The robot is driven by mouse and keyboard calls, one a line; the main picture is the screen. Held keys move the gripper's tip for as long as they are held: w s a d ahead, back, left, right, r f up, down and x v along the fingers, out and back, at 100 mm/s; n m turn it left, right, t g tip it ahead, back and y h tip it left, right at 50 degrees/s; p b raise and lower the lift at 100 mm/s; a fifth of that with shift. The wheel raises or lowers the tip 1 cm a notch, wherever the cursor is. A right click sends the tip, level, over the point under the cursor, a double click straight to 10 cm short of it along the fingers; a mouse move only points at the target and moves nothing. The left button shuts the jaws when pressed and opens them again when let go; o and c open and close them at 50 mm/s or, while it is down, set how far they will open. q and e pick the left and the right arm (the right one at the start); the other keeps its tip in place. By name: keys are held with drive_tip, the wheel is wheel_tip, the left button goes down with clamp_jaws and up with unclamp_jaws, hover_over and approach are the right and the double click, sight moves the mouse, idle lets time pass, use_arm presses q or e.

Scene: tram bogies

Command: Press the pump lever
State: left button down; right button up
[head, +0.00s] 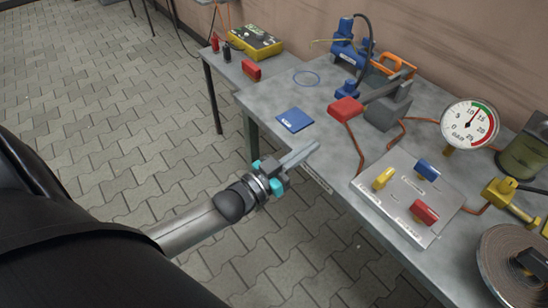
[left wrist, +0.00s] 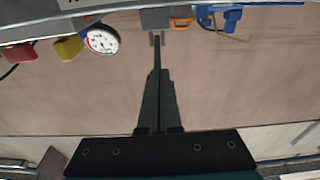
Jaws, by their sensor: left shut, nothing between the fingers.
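The pump lever (head: 376,94) is a grey bar with a red grip (head: 346,109) at its near end. It is joined to a grey pump block (head: 388,112) on the workbench. My left gripper (head: 316,146) is shut and empty, its fingertips showing over the bench's front edge, nearer to me than the red grip and apart from it. In the left wrist view my shut fingers (left wrist: 157,40) point up the picture toward a grey block (left wrist: 155,18); the red grip is not clear there. My right gripper is not in view.
A pressure gauge (head: 470,125) stands right of the pump. A plate (head: 398,222) with yellow, blue and red valve handles lies in front. A blue pad (head: 294,120) lies left of the lever. Blue fittings (head: 343,48) and an orange handle (head: 393,67) stand behind.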

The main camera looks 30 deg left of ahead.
use_arm(q)
drive_tip(key=f+p+v, duration=0.1)
drive_tip(key=v, duration=0.8)
drive_tip(key=shift+s, duration=0.2)
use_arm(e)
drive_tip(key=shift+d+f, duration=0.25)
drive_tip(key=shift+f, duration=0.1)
use_arm(q)
drive_tip(key=shift+a+p, duration=0.1)
drive_tip(key=shift+p, duration=0.2)
idle(0.3)
drive_tip(key=s+a+f+n+g+y, duration=0.1)
drive_tip(key=s+f+g+y, duration=0.15)
drive_tip(key=f, duration=0.65)
drive_tip(key=s+a+f+g+y, duration=0.1)
drive_tip(key=s+a+f+g, duration=0.15)
drive_tip(key=f, duration=0.55)
drive_tip(key=s+f+n+g+y, duration=0.1)
drive_tip(key=s+f+g+y, duration=0.15)
drive_tip(key=f, duration=0.65)
drive_tip(key=s+d+f+g+y, duration=0.1)
drive_tip(key=s+d+f+g, duration=0.2)
drive_tip(key=s+f+g, duration=0.5)
drive_tip(key=s+f, duration=0.5)
drive_tip(key=s, duration=0.5)
drive_tip(key=shift+f+m+g, duration=0.3)
drive_tip(key=shift+f+g, duration=0.05)
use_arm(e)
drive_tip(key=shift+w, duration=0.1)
